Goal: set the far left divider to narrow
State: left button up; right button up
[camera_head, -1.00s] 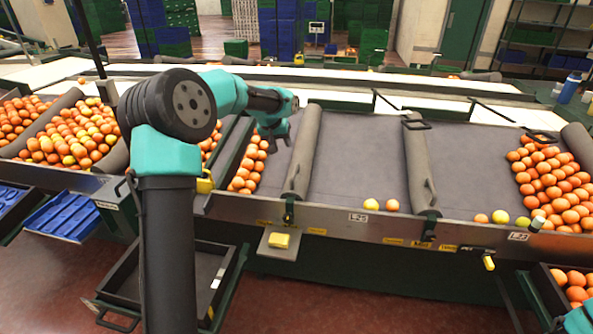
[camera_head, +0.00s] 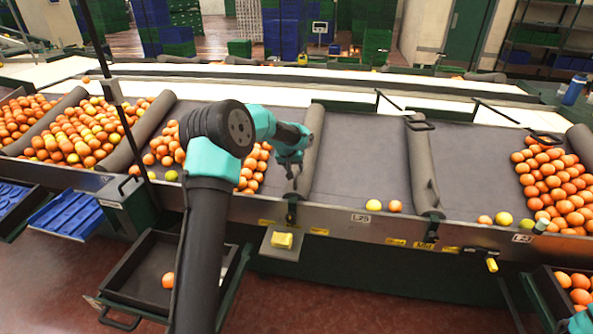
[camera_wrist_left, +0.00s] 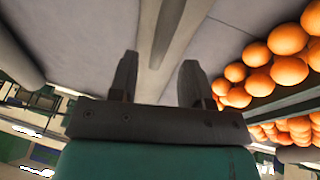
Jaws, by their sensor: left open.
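Several long grey padded dividers lie across the sorting table. One divider (camera_head: 313,140) stands left of the middle, with a dark catch at its front end. Two more, a left divider (camera_head: 140,134) and a leftmost divider (camera_head: 45,124), border the heaped oranges. My left gripper (camera_head: 291,172) is at the near part of the divider left of the middle. In the wrist view my left gripper (camera_wrist_left: 157,72) is open, and a grey divider (camera_wrist_left: 166,38) runs between and beyond its fingers. Contact cannot be told. Only a teal part of my right arm shows at the bottom right corner.
Oranges (camera_head: 85,135) are heaped at the left, and more oranges (camera_head: 555,180) at the right. A black tray (camera_head: 130,270) below the left front edge holds an orange. The bay (camera_head: 365,160) right of the gripper is mostly bare, with two fruits near its front edge.

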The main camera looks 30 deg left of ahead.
aim_at(297, 170)
pick_arm(q)
jog(key=shift+x, duration=1.5)
grip_shut()
